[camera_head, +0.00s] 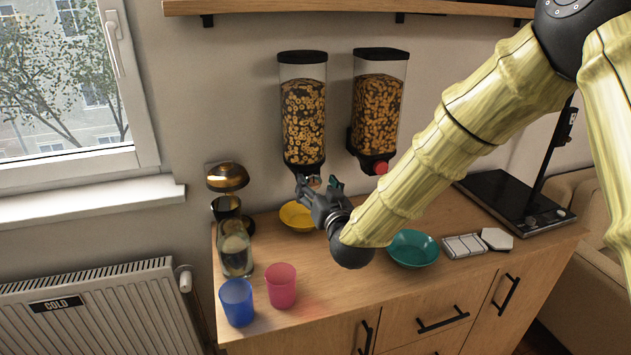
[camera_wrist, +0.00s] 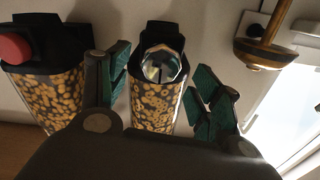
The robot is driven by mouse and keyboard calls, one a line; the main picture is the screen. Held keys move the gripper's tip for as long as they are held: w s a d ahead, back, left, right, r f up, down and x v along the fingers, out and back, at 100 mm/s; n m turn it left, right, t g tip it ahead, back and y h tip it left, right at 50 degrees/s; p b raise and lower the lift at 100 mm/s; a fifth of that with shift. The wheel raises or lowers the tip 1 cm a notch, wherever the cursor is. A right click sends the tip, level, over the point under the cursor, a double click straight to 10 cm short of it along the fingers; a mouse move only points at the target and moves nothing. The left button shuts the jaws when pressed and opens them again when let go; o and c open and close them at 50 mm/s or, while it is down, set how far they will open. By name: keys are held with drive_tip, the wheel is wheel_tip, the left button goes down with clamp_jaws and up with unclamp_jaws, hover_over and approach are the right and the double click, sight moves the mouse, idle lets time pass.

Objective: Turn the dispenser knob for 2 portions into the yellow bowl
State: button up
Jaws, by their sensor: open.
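Two cereal dispensers hang on the wall. The left dispenser (camera_head: 303,125) is above the yellow bowl (camera_head: 296,217), which my arm partly covers. The left dispenser's knob is mostly hidden by my gripper in the head view. In the wrist view a pale round knob (camera_wrist: 161,63) shows on the middle dispenser (camera_wrist: 154,105). My gripper (camera_head: 320,184) is open, with green-padded fingers in front of the left dispenser's outlet. In the wrist view the fingers stand one on each side of the pale knob, apart from it. I see no cereal in the visible part of the bowl.
The right dispenser (camera_head: 378,105) has a red knob (camera_head: 380,167); a teal bowl (camera_head: 413,249) sits below it. A blue cup (camera_head: 237,302), a pink cup (camera_head: 281,287) and a glass jar (camera_head: 235,252) stand at the left. A dark appliance (camera_head: 521,203) is at the right.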

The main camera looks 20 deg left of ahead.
drive_tip(key=shift+x, duration=1.1)
drive_tip(key=shift+c, duration=0.4)
drive_tip(key=c, duration=0.9)
drive_tip(key=shift+c, duration=0.2)
drive_tip(key=shift+f, duration=0.1)
